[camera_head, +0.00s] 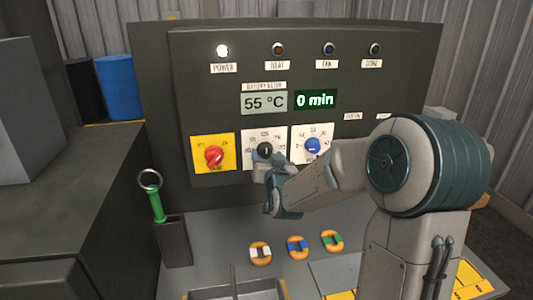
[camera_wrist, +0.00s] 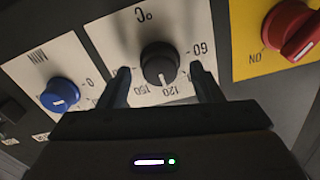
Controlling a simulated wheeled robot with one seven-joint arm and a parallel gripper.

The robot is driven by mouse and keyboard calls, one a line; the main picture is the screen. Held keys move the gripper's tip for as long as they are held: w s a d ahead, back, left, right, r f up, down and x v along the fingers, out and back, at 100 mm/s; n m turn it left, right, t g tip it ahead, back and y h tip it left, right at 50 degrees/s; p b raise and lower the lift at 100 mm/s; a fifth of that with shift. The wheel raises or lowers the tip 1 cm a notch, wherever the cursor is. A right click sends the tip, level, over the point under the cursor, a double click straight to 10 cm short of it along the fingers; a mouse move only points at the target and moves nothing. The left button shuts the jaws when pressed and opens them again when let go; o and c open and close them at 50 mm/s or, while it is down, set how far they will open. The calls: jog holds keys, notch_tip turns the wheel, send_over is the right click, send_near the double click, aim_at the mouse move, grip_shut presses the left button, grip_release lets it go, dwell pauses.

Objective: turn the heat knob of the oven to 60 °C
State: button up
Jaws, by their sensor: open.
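The black heat knob (camera_head: 265,150) sits on a white °C dial plate (camera_head: 251,136) on the oven's front panel. In the wrist view the knob (camera_wrist: 159,63) shows from close up, upside down, with its white mark near the 120 and 150 labels. My gripper (camera_head: 262,165) is at the knob; in the wrist view its open fingers (camera_wrist: 160,74) stand on either side of it. I cannot tell whether they touch it. The grey display (camera_head: 264,102) reads 55 °C. My gripper partly hides the dial in the head view.
A red switch on a yellow plate (camera_head: 213,155) is left of the heat dial, and a blue minutes knob (camera_head: 312,145) is right. The green display (camera_head: 315,99) reads 0 min. The POWER lamp (camera_head: 222,51) is lit. A green-handled tool (camera_head: 156,204) stands at lower left; coloured rings lie below.

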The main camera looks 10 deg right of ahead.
jog(key=shift+w, duration=0.6)
jog(key=c, duration=1)
jog(key=shift+a, duration=0.2)
jog(key=shift+d, duration=0.15)
jog(key=shift+f+b, duration=0.1)
jog(key=shift+b, duration=0.25)
